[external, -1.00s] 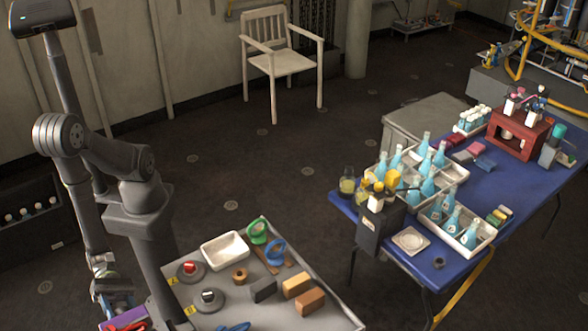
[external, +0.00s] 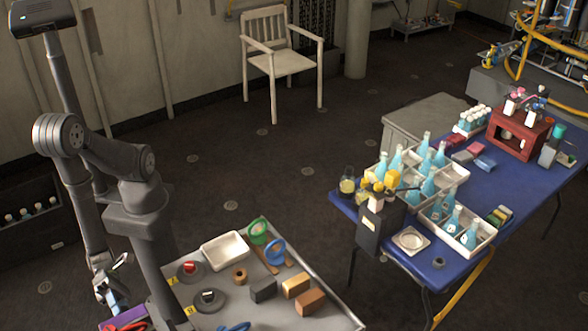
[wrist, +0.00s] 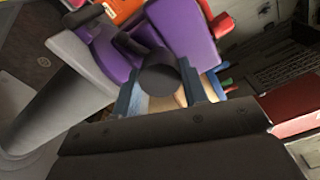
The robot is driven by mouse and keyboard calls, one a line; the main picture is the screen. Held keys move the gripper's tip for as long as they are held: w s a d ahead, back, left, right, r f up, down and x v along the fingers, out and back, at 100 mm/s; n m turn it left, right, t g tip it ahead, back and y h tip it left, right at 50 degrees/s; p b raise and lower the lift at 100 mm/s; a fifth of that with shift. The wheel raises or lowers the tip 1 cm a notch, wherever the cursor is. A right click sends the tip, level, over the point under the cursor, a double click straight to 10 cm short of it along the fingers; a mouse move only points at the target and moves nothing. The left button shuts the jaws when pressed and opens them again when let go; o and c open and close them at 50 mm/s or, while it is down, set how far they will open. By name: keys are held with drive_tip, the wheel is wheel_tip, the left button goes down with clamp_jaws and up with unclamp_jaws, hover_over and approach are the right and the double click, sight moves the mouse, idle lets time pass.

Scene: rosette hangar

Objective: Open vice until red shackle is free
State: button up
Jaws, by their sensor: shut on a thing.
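The purple vice (wrist: 185,30) fills the upper middle of the wrist view. Its purple top (external: 124,318) shows at the bottom left of the external view, beside my arm. My gripper (wrist: 170,95) has its blue fingers closed around the dark round-ended handle (wrist: 160,76) at the vice. In the external view my gripper (external: 112,292) is low at the left, just above the vice. A small red piece (wrist: 222,24) shows beside the vice's purple body; I cannot tell whether it is the shackle. The gap between the vice jaws is not clear.
A grey bench top (external: 258,312) right of my arm holds a white tray (external: 224,250), green and blue rings, brown and dark blocks and round bases. An orange thing (wrist: 120,9) lies behind the vice. A blue table (external: 500,200) with bottles stands farther right.

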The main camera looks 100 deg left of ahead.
drive_tip(key=n, duration=0.7)
drive_tip(key=shift+a+n, duration=0.1)
drive_tip(key=shift+n, duration=0.3)
drive_tip(key=n, duration=1.4)
drive_tip(key=shift+s+n, duration=0.15)
drive_tip(key=shift+n, duration=0.25)
drive_tip(key=shift+a, duration=0.1)
drive_tip(key=n, duration=1.4)
drive_tip(key=shift+s+n, duration=0.1)
drive_tip(key=shift+n, duration=0.3)
